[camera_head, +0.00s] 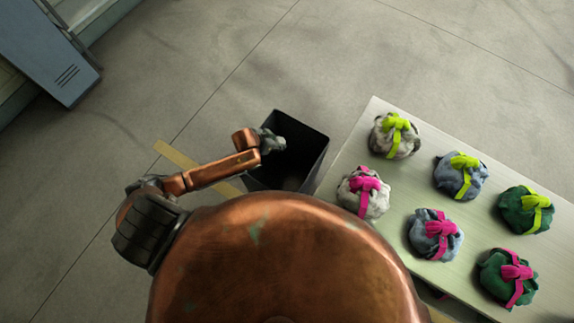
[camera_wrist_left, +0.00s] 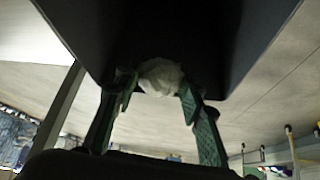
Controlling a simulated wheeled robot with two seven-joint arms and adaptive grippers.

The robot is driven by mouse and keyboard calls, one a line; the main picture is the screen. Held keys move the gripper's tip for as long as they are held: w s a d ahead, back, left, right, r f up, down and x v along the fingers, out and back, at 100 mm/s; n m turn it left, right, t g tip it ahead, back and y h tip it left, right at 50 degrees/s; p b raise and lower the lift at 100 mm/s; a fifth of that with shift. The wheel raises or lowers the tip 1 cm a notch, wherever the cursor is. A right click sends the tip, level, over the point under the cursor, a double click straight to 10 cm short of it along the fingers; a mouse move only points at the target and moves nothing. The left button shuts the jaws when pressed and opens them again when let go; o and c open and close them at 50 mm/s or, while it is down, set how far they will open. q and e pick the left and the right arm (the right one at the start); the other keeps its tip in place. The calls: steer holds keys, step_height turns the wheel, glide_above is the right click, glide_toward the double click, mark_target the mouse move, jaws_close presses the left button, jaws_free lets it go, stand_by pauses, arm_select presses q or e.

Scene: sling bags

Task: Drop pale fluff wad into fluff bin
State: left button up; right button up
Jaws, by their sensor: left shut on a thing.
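My left gripper (camera_head: 272,142) is over the dark, square fluff bin (camera_head: 310,155) in the head view, near the bin's far left part. In the left wrist view its green-lined fingers (camera_wrist_left: 158,95) are closed around the pale fluff wad (camera_wrist_left: 160,76), a small whitish lump. The dark bin (camera_wrist_left: 140,25) fills the top of that view, behind the wad. In the head view I cannot make out the wad apart from the gripper. My right gripper does not show.
A pale table (camera_head: 345,153) stands right of the bin, bearing several cloth bags tied with lime straps, such as the grey one (camera_head: 395,137), or pink straps, such as the green one (camera_head: 508,278). A yellow floor strip (camera_head: 175,155) runs left of the bin. Open floor lies beyond.

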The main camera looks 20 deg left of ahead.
arm_select(q)
steer(key=shift+r, duration=0.1)
steer(key=o, duration=0.9)
steer(key=v, duration=1.2)
steer(key=shift+s, duration=0.1)
